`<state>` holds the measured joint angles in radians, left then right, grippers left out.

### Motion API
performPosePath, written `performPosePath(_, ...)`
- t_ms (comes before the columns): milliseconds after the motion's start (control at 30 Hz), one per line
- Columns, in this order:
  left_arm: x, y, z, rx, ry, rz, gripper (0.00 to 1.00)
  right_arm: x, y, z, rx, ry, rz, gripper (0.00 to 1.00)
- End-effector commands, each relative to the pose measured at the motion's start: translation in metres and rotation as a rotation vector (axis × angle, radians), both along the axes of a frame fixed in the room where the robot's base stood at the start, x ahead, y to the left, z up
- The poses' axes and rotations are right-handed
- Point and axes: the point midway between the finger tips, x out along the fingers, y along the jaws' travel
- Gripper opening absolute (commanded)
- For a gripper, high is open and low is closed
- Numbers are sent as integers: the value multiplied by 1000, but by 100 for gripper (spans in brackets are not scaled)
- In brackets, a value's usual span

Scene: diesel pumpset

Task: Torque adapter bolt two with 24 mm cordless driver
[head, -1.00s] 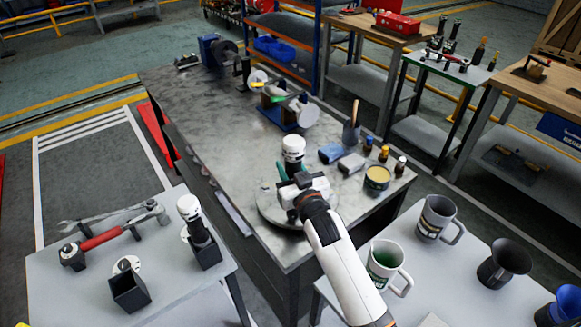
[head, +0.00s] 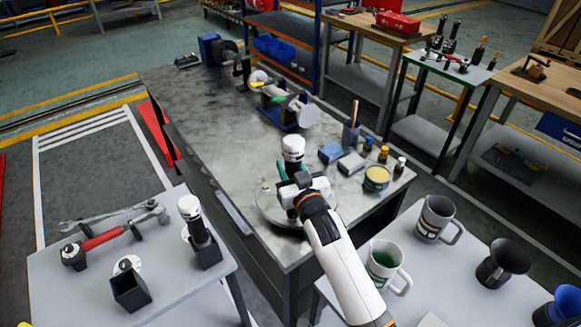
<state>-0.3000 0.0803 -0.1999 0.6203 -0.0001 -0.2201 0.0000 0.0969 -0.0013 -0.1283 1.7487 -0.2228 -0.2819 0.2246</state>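A white-and-black cordless driver (head: 293,150) stands upright at the near end of the metal bench, over a round grey plate (head: 268,212). My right gripper (head: 298,180) is at this driver's lower body and appears shut on it, though my wrist hides the fingertips. The lower end of the driver and any bolt under it are hidden. A second white-and-black driver (head: 190,208) sits in a dark holder on the left table. I cannot read a size on either driver. My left gripper is out of view.
The left table (head: 75,285) bears a red-handled tool (head: 100,240), a wrench and an empty dark holder (head: 130,290). Blocks, bottles and a tin (head: 376,178) stand right of the plate. Mugs (head: 436,218) stand on the right table.

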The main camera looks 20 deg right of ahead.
Motion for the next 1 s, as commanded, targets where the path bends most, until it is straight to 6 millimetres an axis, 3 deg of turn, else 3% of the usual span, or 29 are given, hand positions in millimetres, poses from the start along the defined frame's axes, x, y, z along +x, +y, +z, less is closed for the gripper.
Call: performPosePath(1000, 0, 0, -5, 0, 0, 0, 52, 0, 0, -9, -1, 2, -1, 0)
